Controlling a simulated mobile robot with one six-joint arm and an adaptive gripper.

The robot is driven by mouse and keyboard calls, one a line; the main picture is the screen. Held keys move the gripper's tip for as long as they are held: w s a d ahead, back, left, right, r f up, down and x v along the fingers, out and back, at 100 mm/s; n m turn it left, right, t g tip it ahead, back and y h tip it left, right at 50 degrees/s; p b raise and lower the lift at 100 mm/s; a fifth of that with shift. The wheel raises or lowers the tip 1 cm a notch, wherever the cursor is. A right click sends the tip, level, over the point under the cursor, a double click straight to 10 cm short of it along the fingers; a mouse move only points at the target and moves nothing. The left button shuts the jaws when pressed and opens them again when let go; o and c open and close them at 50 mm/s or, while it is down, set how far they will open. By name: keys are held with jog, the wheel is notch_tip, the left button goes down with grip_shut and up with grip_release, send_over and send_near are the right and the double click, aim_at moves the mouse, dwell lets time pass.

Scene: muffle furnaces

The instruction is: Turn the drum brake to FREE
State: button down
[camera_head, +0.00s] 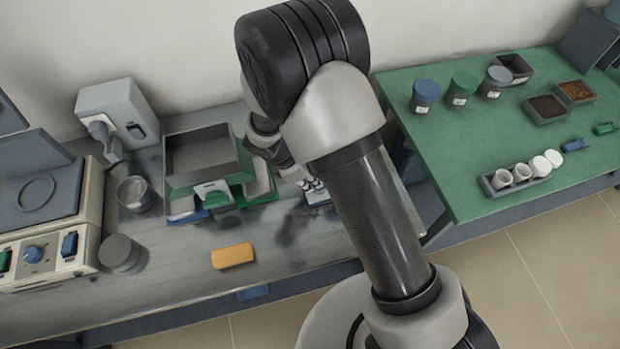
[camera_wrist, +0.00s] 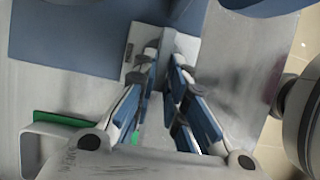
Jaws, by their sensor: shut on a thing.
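My gripper (camera_wrist: 165,60) points down at the bench, its two fingers closed in on a narrow grey piece (camera_wrist: 166,42). This piece looks like the handle of the drum brake, but the fingertips cover part of it and no FREE mark is readable. It stands on a small pale plate (camera_wrist: 136,68) beside a blue surface (camera_wrist: 70,38). In the head view my gripper (camera_head: 312,186) is low over the grey bench, right of the green-edged trays, and my arm hides much of the spot.
A grey tray (camera_head: 168,181) and a white-and-green item (camera_head: 214,195) stand left of my gripper. A yellow-orange block (camera_head: 233,256) lies on the bench (camera_head: 185,290). The green table (camera_head: 450,180) with jars and cups is at right. A green-edged white handle (camera_wrist: 50,130) is close at left in the wrist view.

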jog(key=c, duration=1.6)
grip_release()
jog(key=v, duration=1.2)
jog(key=shift+d, duration=0.1)
